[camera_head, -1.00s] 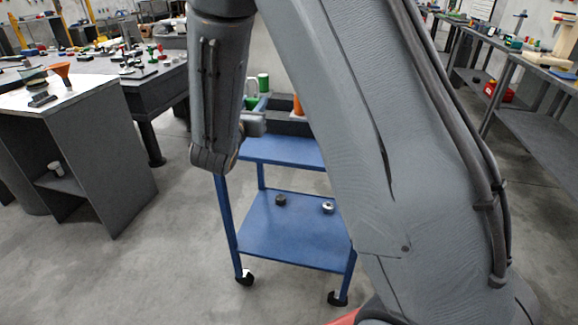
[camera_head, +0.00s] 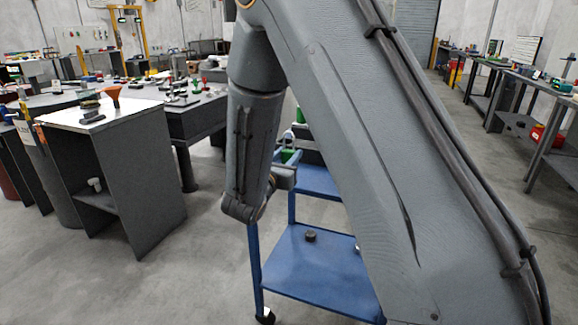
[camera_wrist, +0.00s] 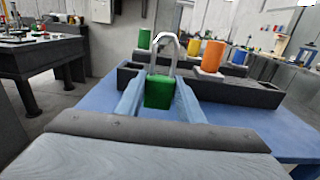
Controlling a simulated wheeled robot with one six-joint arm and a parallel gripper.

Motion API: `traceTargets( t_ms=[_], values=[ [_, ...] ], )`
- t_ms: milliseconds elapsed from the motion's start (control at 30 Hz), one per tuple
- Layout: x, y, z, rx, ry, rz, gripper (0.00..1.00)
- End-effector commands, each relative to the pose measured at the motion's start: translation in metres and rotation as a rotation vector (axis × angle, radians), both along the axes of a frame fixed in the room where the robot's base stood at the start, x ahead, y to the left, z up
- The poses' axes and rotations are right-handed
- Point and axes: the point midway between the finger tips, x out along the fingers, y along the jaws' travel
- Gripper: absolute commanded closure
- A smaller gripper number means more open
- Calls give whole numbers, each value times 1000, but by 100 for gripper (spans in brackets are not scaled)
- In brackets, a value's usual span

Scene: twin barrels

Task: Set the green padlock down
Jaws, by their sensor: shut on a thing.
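The green padlock (camera_wrist: 159,92) with its silver shackle up is between the fingers of my gripper (camera_wrist: 160,103) in the wrist view. My gripper is shut on it. It looks upright and is held over the blue cart top (camera_wrist: 235,136); whether its base touches the top I cannot tell. In the head view my arm hides most of the gripper, and a small green patch (camera_head: 289,155) shows above the cart, probably the padlock.
A dark divided tray (camera_wrist: 262,93) lies behind the padlock, with an orange cylinder (camera_wrist: 212,55) and a green cylinder (camera_wrist: 145,39) by it. Bare cart top shows at the right. The lower shelf (camera_head: 300,270) holds a small dark round part (camera_head: 310,236). A grey cabinet (camera_head: 150,180) stands left.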

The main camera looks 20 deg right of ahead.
Motion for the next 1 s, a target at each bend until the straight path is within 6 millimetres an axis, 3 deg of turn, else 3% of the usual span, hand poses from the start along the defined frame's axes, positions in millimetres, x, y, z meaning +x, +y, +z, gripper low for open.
traceTargets(
  t_ms=[200,600,633,700,1000],
  values=[
    [0,0,-29,-2,1,0,86],
    [0,0,-34,0,0,0,86],
    [0,0,-33,-1,1,0,61],
    [0,0,-33,0,0,0,49],
    [0,0,-32,0,0,0,47]
  ],
)
